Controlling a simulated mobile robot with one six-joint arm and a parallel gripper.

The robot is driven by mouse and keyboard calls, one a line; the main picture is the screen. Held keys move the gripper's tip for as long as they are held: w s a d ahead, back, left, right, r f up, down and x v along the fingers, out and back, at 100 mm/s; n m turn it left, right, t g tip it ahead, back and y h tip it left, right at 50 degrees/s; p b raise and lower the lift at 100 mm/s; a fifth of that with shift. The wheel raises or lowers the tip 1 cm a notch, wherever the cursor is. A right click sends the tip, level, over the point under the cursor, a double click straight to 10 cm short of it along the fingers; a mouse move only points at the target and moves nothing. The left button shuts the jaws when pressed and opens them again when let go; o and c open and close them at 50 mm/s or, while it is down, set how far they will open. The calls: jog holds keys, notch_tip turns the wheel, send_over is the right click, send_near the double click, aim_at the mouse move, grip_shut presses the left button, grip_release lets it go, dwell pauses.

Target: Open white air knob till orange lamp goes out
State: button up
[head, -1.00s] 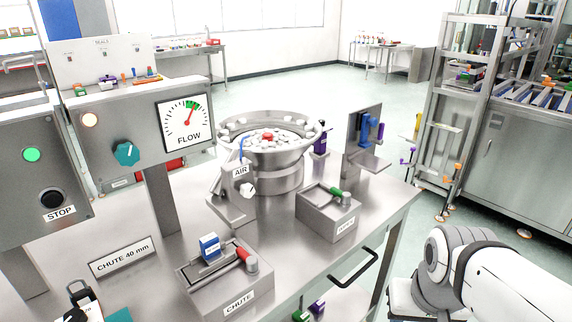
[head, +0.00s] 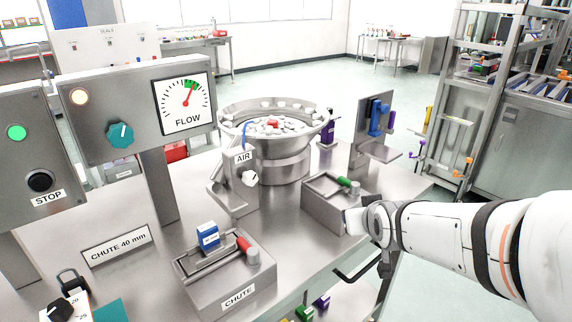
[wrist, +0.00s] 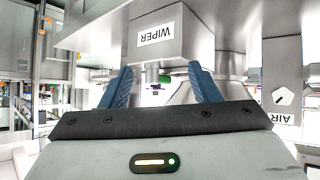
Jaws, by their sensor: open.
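The white air knob (head: 249,178) sits on the front of the grey post labelled AIR (head: 243,157). In the wrist view the knob (wrist: 283,97) shows at the right edge, upside down, on its AIR panel.
The wiper block (head: 327,205), seen with its WIPER label in the wrist view (wrist: 160,35), stands just ahead of my fingers. The steel bowl (head: 275,130) is behind the post. The chute block (head: 228,275) is at front. Bare table lies between the blocks.

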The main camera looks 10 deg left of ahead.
jog(key=w+a+n+t+y+b, duration=0.25)
jog(key=w+a+y, duration=0.2)
jog(key=a, duration=0.55)
jog(key=n+g+y, duration=0.1)
jog(key=n+y, duration=0.3)
jog(key=y, duration=0.3)
send_near(253, 179)
jog(key=x, duration=1)
jog(key=shift+a, duration=0.15)
jog(key=shift+c, duration=0.3)
jog(key=c, duration=0.9)
jog(key=shift+a, duration=0.1)
jog(key=shift+c, duration=0.2)
